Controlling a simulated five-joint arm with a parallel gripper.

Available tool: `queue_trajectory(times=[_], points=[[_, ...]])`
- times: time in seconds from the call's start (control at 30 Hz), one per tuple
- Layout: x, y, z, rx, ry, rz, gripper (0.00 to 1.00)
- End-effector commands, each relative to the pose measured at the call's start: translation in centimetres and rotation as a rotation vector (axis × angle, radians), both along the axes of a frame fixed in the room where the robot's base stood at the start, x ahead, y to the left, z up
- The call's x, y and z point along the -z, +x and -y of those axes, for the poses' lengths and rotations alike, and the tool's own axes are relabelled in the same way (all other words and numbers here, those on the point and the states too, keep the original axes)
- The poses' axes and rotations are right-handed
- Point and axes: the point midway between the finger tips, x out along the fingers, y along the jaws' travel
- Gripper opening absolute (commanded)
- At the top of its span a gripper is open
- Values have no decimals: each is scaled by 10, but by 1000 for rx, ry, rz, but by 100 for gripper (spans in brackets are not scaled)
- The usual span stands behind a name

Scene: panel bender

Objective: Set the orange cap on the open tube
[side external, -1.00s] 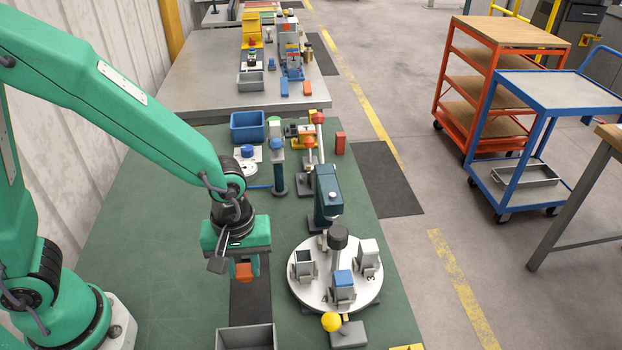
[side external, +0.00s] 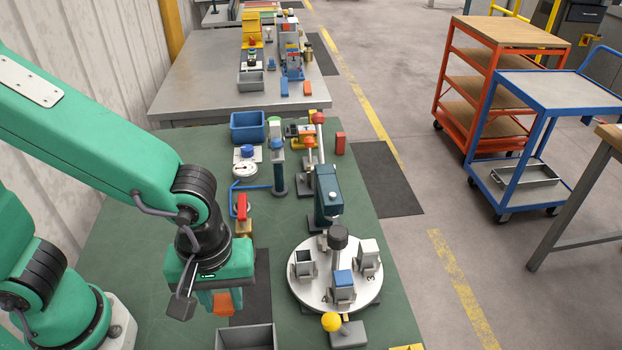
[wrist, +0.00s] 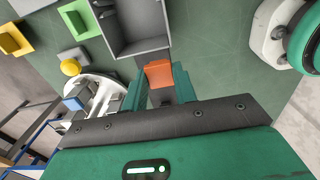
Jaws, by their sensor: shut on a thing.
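My gripper (side external: 222,300) is shut on the orange cap (side external: 228,304) and holds it over the green bench, left of the round turntable (side external: 299,293). In the wrist view, the orange cap (wrist: 158,70) sits between the two green fingers (wrist: 160,84). A grey, square tube with a dark open top (side external: 304,264) stands at the left of the turntable. A blue-topped tube (side external: 343,279) stands at its front and a white-topped one (side external: 369,248) at its right. The cap is apart from the open tube. The open tube is not clear in the wrist view.
A grey bin (side external: 246,338) lies close to the cap at the front. A dark press column (side external: 327,195) stands behind the turntable, and a yellow ball knob (side external: 331,321) in front. A red-handled fixture (side external: 242,207) and a blue bin (side external: 248,126) stand farther back.

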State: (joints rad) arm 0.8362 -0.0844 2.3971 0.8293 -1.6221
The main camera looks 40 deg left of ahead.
Motion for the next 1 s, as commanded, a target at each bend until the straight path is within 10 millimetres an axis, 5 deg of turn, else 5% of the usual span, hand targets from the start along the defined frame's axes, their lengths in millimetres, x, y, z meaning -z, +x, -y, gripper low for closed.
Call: queue_trajectory(times=[0.67, 1.0], points=[[-1, 3, 1, -1, -1, 1, 10], [-13, 48, 14, -4, -1, 1, 10]])
